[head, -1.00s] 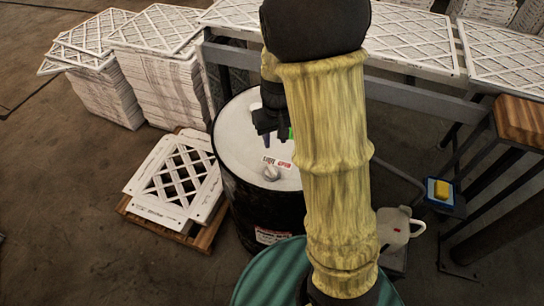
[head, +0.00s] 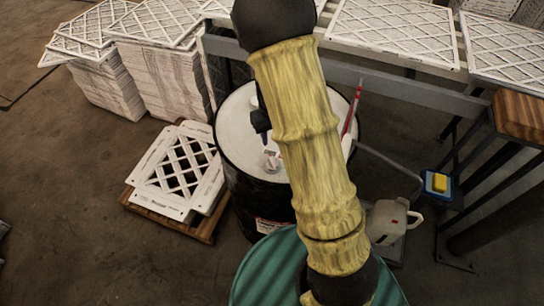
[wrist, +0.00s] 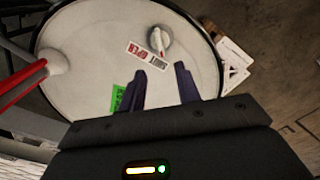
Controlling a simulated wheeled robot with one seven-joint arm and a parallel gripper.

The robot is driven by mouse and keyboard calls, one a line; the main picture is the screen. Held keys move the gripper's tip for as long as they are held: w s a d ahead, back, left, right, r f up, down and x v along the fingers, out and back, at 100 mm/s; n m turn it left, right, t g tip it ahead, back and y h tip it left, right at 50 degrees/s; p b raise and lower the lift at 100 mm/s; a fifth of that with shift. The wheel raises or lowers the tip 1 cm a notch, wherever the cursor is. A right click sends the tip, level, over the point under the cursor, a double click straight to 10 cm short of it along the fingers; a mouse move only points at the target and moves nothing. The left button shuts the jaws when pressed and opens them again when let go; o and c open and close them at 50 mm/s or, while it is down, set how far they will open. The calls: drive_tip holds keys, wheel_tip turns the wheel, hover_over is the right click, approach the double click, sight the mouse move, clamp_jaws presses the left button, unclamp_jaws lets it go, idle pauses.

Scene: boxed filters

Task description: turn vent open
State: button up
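The vent is a pale round knob (wrist: 158,40) on the white lid of a black drum (wrist: 85,75); it also shows in the head view (head: 271,164). A red and white label (wrist: 147,55) marked SHUT and OPEN lies beside it. My gripper (wrist: 160,85) is over the lid with its two dark fingers apart and nothing between them. In the wrist view the knob is beyond the fingertips, apart from them. In the head view my arm hides most of the gripper and part of the lid.
A red rod (head: 352,108) stands at the lid's right side. A green tag (wrist: 117,98) is on the lid. A teal drum (head: 265,275) is in front, a pallet with filter frames (head: 178,170) left, a white jug (head: 388,222) right, a bench (head: 390,85) behind.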

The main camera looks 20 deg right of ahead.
sight(272, 160)
wheel_tip(272, 160, down, 12)
drive_tip(key=shift+p, duration=0.7)
clamp_jaws()
